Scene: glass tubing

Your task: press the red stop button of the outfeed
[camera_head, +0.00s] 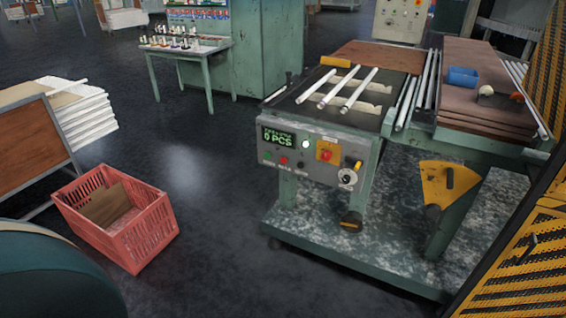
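The outfeed's grey control panel (312,172) faces me on the front of the green machine. It carries a lit display reading "0 PCS" (278,138) and a glowing green lamp (305,144). A red button on a yellow plate (326,151) sits right of the lamp. A smaller red button (283,160) is below the display. A round dial or switch (347,178) is at the lower right of the panel. I cannot tell from labels which red button is the stop. Neither of my grippers is in view.
Glass tubes (358,90) lie on the outfeed top. A red crate (120,222) stands on the floor at left, beside a stacked rack (30,140). Yellow mesh fencing (515,255) bounds the right. The dark floor (210,230) between crate and machine is clear.

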